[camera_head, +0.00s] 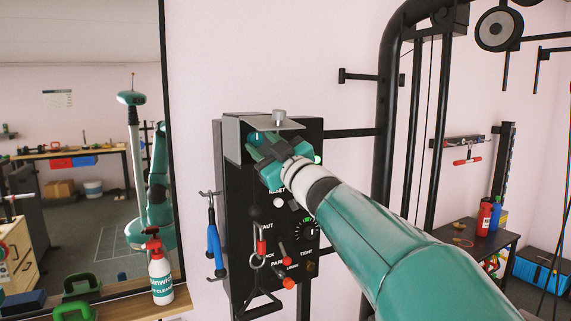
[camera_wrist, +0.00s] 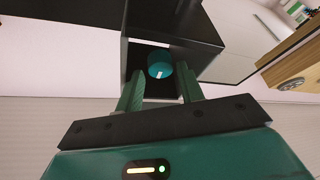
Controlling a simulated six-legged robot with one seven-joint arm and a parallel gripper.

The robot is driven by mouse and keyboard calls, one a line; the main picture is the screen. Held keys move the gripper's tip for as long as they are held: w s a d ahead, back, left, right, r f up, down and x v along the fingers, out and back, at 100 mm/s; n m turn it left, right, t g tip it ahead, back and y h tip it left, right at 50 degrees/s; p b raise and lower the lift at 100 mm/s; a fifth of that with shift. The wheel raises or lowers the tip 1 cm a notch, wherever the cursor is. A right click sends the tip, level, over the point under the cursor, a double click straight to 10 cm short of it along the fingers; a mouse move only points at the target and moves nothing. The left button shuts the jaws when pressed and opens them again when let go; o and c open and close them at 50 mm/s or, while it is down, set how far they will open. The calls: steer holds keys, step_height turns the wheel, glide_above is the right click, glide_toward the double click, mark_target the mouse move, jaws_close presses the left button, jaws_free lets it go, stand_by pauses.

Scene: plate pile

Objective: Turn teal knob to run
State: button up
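The teal knob (camera_wrist: 160,66) sits inside a dark box-like recess, seen in the wrist view, with a small pale mark on its lower edge. My gripper (camera_wrist: 162,88) is open, its two green fingers apart and pointing at the knob, one to each side of and below it in the picture. The fingers appear short of the knob, with nothing between them. In the head view my gripper (camera_head: 262,150) is at the top of the black control panel (camera_head: 232,215), under a grey hood (camera_head: 240,128). It hides most of the knob's recess there. The knob's label cannot be read.
Below on the panel are a white reset button (camera_head: 278,201), a black dial (camera_head: 309,231), red-tipped levers (camera_head: 288,282) and a hanging ring. A blue-handled tool (camera_head: 215,248) hangs left of the panel. A black frame (camera_head: 384,140) stands close right. A spray bottle (camera_head: 160,278) stands lower left.

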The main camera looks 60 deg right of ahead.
steer(key=v, duration=0.9)
stand_by(0.3)
steer(key=w+a+f+m+g+y, duration=0.1)
steer(key=w+a+f+m+g, duration=0.45)
steer(key=w+a+f, duration=0.7)
steer(key=s+a+f+n+g+y, duration=0.1)
steer(key=s+a+f+g+y, duration=0.2)
steer(key=a+f, duration=0.6)
steer(key=s+a+f+n+g+y, duration=0.2)
steer(key=s+a+f+g, duration=0.4)
steer(key=a+f, duration=0.4)
steer(key=a+y, duration=0.1)
steer(key=a, duration=0.5)
steer(key=shift+s+y, duration=0.3)
steer(key=shift+s, duration=0.05)
steer(key=shift+f+g, duration=0.1)
steer(key=shift+g, duration=0.15)
